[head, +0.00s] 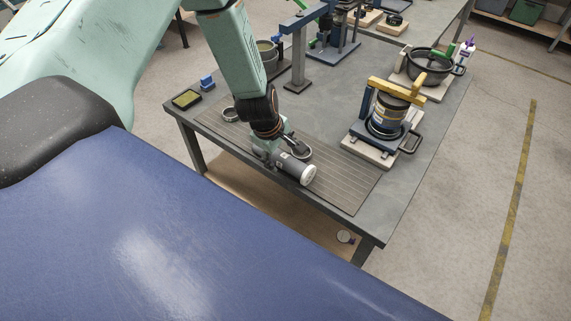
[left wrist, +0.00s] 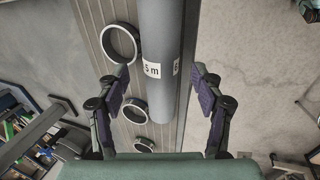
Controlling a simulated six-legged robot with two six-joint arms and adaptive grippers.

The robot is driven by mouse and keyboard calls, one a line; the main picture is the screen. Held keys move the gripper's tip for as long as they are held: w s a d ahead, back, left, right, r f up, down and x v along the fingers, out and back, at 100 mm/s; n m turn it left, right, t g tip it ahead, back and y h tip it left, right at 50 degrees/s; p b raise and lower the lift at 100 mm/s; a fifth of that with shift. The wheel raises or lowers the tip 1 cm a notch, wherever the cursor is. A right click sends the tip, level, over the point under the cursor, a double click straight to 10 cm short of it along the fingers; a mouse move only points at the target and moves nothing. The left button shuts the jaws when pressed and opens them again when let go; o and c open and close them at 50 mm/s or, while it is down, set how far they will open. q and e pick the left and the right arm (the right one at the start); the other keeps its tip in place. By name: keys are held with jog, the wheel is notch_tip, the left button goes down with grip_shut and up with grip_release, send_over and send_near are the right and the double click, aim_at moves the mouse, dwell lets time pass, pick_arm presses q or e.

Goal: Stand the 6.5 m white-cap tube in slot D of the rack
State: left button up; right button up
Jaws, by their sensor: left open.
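A grey tube (head: 290,167) with a white cap (head: 309,175) lies on its side on the ribbed mat, near the table's front edge. In the left wrist view the tube (left wrist: 163,95) runs between the fingers, and its label reads "5 m", perhaps cut off at the curve. My left gripper (head: 280,152) is over the tube. Its fingers (left wrist: 160,75) are open, one on each side of the tube with gaps. The tube's far end is hidden by the gripper. I cannot make out slot letters. My right gripper is not in view.
A jar in a yellow-topped frame (head: 388,112) stands to the right. A black pot (head: 432,66) and a grey post (head: 298,60) stand farther back. The mat's right part is clear.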

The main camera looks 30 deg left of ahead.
aim_at(282, 157)
pick_arm(q)
jog(key=shift+b+x, duration=0.35)
jog(key=shift+x, duration=0.5)
jog(key=shift+d+f+b, duration=0.15)
jog(key=shift+f+b, duration=0.15)
jog(key=shift+f, duration=0.1)
jog(key=shift+w+f, duration=0.15)
jog(key=shift+f, duration=0.1)
jog(key=shift+a+f, duration=0.2)
jog(key=shift+a, duration=0.25)
jog(key=shift+d+r, duration=0.1)
jog(key=shift+d, duration=0.1)
jog(key=shift+d+r, duration=0.1)
jog(key=shift+d, duration=0.15)
jog(key=shift+c, duration=1.4)
jog(key=shift+a, duration=0.35)
jog(key=c, duration=0.4)
jog(key=shift+d, duration=0.25)
jog(key=c, duration=0.6)
jog(key=shift+w+a, duration=0.1)
grip_shut()
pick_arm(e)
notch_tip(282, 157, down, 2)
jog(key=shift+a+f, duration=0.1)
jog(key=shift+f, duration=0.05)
